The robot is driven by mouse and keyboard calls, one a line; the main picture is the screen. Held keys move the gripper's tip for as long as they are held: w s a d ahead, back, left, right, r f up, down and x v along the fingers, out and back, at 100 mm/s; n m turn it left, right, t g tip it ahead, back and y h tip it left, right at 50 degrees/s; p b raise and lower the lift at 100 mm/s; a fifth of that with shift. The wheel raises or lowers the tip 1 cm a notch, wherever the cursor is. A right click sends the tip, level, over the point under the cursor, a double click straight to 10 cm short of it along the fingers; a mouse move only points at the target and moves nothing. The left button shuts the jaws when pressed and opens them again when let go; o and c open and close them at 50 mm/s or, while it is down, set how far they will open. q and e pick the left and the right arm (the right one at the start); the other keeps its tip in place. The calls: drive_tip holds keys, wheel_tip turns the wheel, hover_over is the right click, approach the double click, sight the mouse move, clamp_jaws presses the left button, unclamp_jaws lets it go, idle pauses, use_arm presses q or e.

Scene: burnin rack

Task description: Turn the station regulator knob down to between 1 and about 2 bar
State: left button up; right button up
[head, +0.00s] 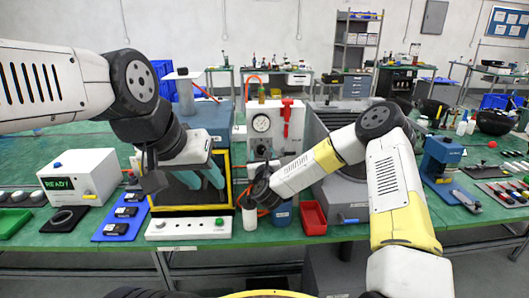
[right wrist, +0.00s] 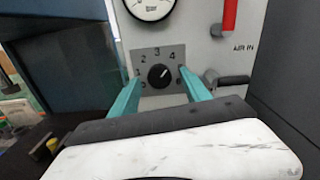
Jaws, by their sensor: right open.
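The regulator knob (right wrist: 158,76) is small, round and black. It sits on a grey dial plate marked with numbers, on the pale station panel (head: 288,140). A white pointer mark on the knob points up and to the right; its exact value is hard to read. My right gripper (right wrist: 161,84) is open, with one teal finger on each side of the knob; whether they touch it is unclear. The round pressure gauge (head: 261,122) is above the knob, its needle too small to read. My left gripper (head: 203,178) appears open and empty, before the blue, yellow-framed box.
A red lever (head: 286,108) is right of the gauge. A grey fitting (right wrist: 228,80) sticks out right of the dial.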

drive_tip(key=shift+w+a, duration=0.1)
drive_tip(key=shift+w, duration=0.6)
clamp_jaws()
